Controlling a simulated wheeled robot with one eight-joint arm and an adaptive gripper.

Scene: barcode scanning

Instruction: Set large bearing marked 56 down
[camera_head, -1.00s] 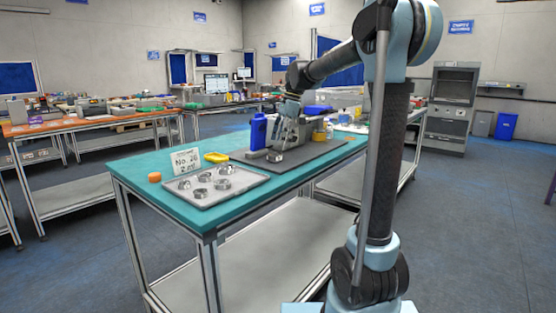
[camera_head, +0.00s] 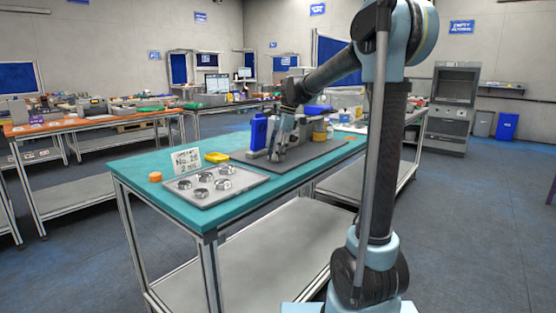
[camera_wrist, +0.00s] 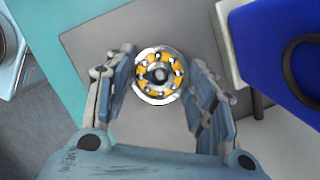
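The large bearing (camera_wrist: 160,76), a silver ring with yellow-orange parts inside, shows in the wrist view between my fingertips. Both fingers meet its rim, so my gripper (camera_wrist: 160,70) looks shut on it. Its face is turned toward the wrist camera, and no marking is legible. The grey mat (camera_wrist: 95,45) lies beneath it; I cannot tell if they touch. In the head view my gripper (camera_head: 275,154) points down over the dark mat (camera_head: 306,160), and the bearing is hidden there.
A light tray (camera_head: 237,192) with several bearings lies at the table's front left, beside a "No. 26" card (camera_head: 186,160), an orange round item (camera_head: 155,177) and a yellow dish (camera_head: 217,157).

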